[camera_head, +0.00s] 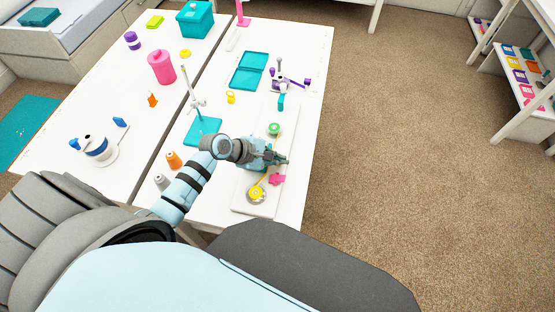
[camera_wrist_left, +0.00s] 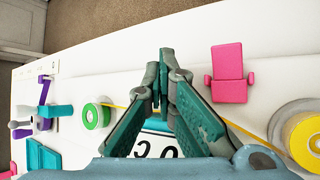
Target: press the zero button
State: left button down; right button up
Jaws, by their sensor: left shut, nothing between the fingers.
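My left gripper (camera_head: 282,160) is over the white board (camera_head: 240,200) on the right-hand table. In the left wrist view its fingers (camera_wrist_left: 163,62) are together and empty. Below and partly behind them is a white panel (camera_wrist_left: 158,147) with dark characters, partly hidden by the fingers. I cannot make out a button marked zero. A pink piece (camera_wrist_left: 228,72) lies beside the fingers, apart from them; it also shows in the head view (camera_head: 277,180). I cannot tell whether the fingertips touch anything. My right gripper is not in view.
A green reel (camera_head: 274,129) and a yellow reel (camera_head: 257,193) sit on the board, with a yellow strand between them. A teal-based stand (camera_head: 203,131) and orange spool (camera_head: 174,161) are to the left.

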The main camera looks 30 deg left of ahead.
pick_arm(q)
jog(key=shift+r+p, duration=0.3)
jog(key=shift+p, duration=0.2)
jog(key=shift+w+r, duration=0.1)
jog(key=shift+w, duration=0.2)
notch_tip(320, 180, up, 4)
jog(key=p, duration=0.5)
jog(key=shift+r, duration=0.95)
jog(key=shift+a+f+b, duration=0.1)
jog(key=shift+b, duration=0.2)
